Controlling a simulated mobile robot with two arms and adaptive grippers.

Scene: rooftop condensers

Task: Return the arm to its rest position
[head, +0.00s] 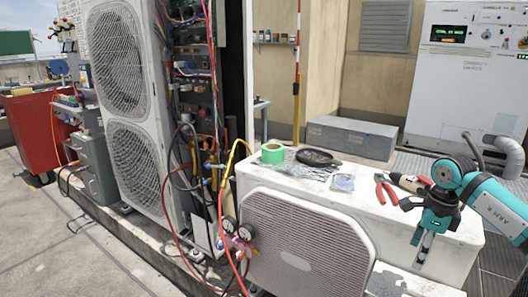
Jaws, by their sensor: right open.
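My right arm, teal and white, comes in from the right edge. My right gripper (424,243) points down in front of the right part of the white condenser unit's top (370,215). It is open, and I see nothing held between its fingers. Red-handled pliers (381,191) and a black-and-orange tool (409,183) lie on that top, just behind and left of the gripper. The arm's wrist hides part of the top's right end. My left gripper is not in view.
A green tape roll (272,152), a black coil (318,157) and a small clear packet (342,182) lie on the same top. A tall condenser (128,120) with open wiring, a gauge set (230,226) and hoses stand left.

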